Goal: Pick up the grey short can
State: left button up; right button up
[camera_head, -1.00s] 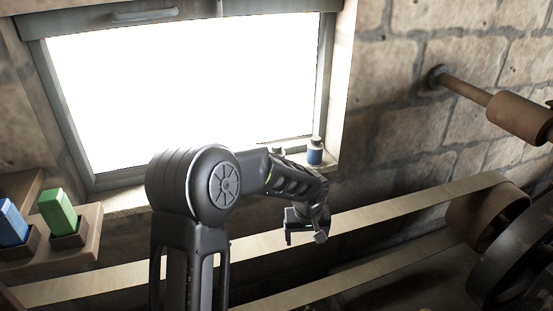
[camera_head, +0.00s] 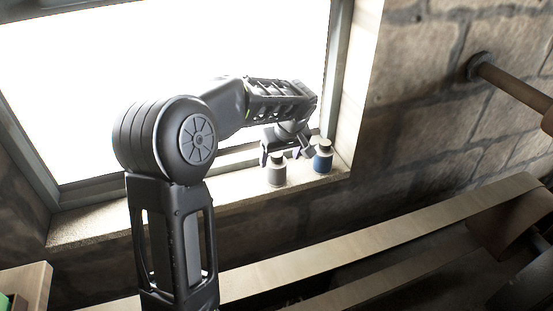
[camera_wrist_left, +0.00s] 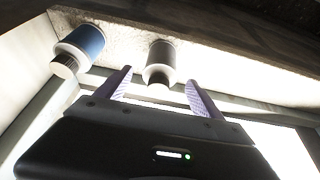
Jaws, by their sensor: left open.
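In the left wrist view the blue can (camera_wrist_left: 86,40) lies outside the fingers. My right gripper is not in view.
The bright window (camera_head: 130,75) and its frame (camera_head: 341,60) border the sill (camera_head: 225,200). A stone wall (camera_head: 430,130) is at the right. A pale flat belt (camera_head: 380,240) runs below the sill. A brown shaft (camera_head: 510,82) sticks out from the wall.

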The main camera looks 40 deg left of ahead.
aim_at(277, 169)
pick_arm(q)
jog(key=shift+s+d+r, duration=0.1)
jog(key=shift+s, duration=0.1)
jog(key=shift+x, duration=1.35)
jog(key=p+x, duration=0.2)
jog(key=x, duration=0.2)
jog(key=shift+f, duration=0.35)
jog(key=shift+w+a+f, duration=0.15)
jog(key=shift+a+f, duration=0.05)
jog(key=shift+f, duration=0.05)
jog(key=c, duration=1.5)
